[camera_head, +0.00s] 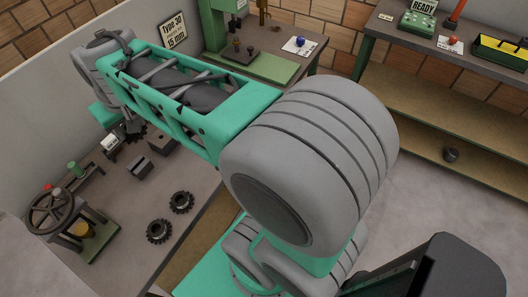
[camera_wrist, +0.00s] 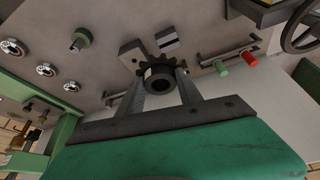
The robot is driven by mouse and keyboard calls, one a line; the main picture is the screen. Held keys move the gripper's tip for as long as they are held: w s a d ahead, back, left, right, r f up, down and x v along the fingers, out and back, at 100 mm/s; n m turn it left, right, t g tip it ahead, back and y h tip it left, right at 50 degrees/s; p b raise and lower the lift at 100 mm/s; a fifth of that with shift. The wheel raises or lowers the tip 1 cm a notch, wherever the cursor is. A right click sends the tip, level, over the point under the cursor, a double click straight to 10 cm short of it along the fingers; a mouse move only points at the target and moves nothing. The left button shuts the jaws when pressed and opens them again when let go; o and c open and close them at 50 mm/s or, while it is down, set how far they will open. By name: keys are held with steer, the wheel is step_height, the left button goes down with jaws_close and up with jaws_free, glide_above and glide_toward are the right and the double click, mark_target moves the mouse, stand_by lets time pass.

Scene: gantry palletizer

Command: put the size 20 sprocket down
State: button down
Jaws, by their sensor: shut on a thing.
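A dark toothed sprocket (camera_wrist: 163,72) with a round hub is between the two fingers of my gripper (camera_wrist: 160,80) in the wrist view. The fingers are shut on it. No size mark can be read on it. In the head view the dark sprocket (camera_head: 134,130) shows small at the end of my arm, over the grey workbench (camera_head: 120,205). My arm hides part of the gripper there. Whether the sprocket touches anything beneath it cannot be told. Two other dark sprockets lie on the bench, one (camera_head: 182,202) behind the other (camera_head: 159,231).
Dark blocks (camera_head: 140,167) sit on the bench near my gripper. A handwheel press (camera_head: 52,212) stands at the left, with a green-and-red-ended fixture (camera_head: 75,170) behind it. A sign reading "Type 30" and "15 mm" (camera_head: 174,31) stands behind my arm. Bare bench surrounds the loose sprockets.

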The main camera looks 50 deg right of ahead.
steer(key=s+d+f+m+g+h+b, duration=0.15)
steer(key=s+d+f+m+b, duration=0.4)
steer(key=d, duration=0.55)
steer(key=s+d+f+m+g+h+b, duration=0.1)
steer(key=s+d+f+m+h+b, duration=0.2)
steer(key=s+d+f+m+b, duration=0.55)
steer(key=s+d+f+m+g+b, duration=0.25)
steer(key=s+d+m, duration=0.25)
steer(key=s, duration=0.4)
steer(key=s+d+f+m+g+b, duration=0.1)
steer(key=s+d+f+m+g, duration=0.15)
steer(key=s+d+m, duration=0.5)
steer(key=shift+n+y, duration=0.45)
steer(key=shift+n, duration=0.4)
steer(key=w+d+f, duration=0.1)
steer(key=d+f, duration=0.2)
steer(key=w+d+f, duration=0.2)
steer(key=d+f, duration=0.1)
steer(key=w+d+f, duration=0.2)
steer(key=d+f, duration=0.1)
steer(key=d, duration=0.1)
steer(key=shift+f, duration=0.3)
step_height(320, 180, down, 3)
steer(key=shift+d+r+t+p, duration=0.1)
steer(key=shift+r+t+p, duration=0.15)
steer(key=shift+p, duration=0.1)
steer(key=shift+w+f, duration=0.1)
steer(key=shift+f, duration=0.4)
steer(key=c, duration=0.8)
jaws_free()
